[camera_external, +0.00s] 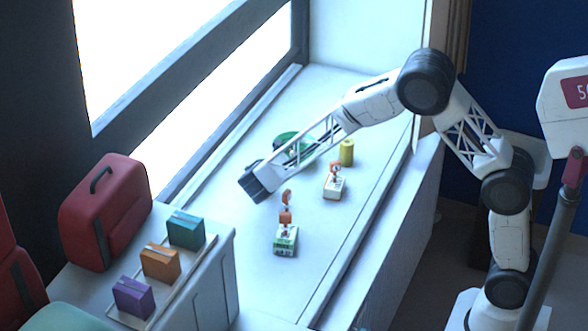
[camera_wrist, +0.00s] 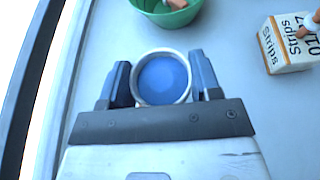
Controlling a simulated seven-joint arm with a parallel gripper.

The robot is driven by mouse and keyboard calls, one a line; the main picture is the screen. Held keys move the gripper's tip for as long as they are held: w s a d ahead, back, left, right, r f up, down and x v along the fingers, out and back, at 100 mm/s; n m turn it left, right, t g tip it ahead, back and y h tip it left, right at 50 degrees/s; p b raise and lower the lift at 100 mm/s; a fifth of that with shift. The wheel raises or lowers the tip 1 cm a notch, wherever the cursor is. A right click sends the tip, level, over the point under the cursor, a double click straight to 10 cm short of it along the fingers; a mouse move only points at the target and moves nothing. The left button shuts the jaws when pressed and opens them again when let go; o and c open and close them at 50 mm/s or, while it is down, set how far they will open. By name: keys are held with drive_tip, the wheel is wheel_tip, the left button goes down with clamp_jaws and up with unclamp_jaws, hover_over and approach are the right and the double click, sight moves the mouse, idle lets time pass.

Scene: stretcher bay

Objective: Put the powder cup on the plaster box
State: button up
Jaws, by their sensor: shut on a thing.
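The powder cup (camera_wrist: 162,78) is a round pale cup with blue contents, seen from above in the wrist view. My gripper (camera_wrist: 163,84) is shut on it, with one blue finger on each side. In the external view my gripper (camera_external: 252,186) is over the window side of the pale ledge, and the cup is hidden there. A white box (camera_wrist: 290,42) printed "Strips", likely the plaster box, is at upper right in the wrist view, apart from the cup. It appears to match the white box (camera_external: 335,188) in the external view, with an orange-and-white item on top.
A green bowl (camera_wrist: 170,14) lies ahead of the cup and shows behind my arm (camera_external: 290,140). A yellow cylinder (camera_external: 347,152) stands near the white box. A green-and-white box (camera_external: 285,242) with orange items is nearer. A tray with coloured boxes (camera_external: 160,262) is at lower left.

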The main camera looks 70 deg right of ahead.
drive_tip(key=shift+w+d+f, duration=0.1)
drive_tip(key=shift+w+d, duration=0.05)
drive_tip(key=shift+w, duration=0.65)
drive_tip(key=shift+w+d+f, duration=0.1)
drive_tip(key=shift+w, duration=0.7)
drive_tip(key=shift+f, duration=1.7)
drive_tip(key=shift+f, duration=0.15)
drive_tip(key=o, duration=0.9)
drive_tip(key=shift+a+r, duration=0.2)
drive_tip(key=shift+r, duration=0.05)
drive_tip(key=v, duration=1.1)
drive_tip(key=shift+a+r, duration=0.15)
drive_tip(key=shift+a, duration=0.1)
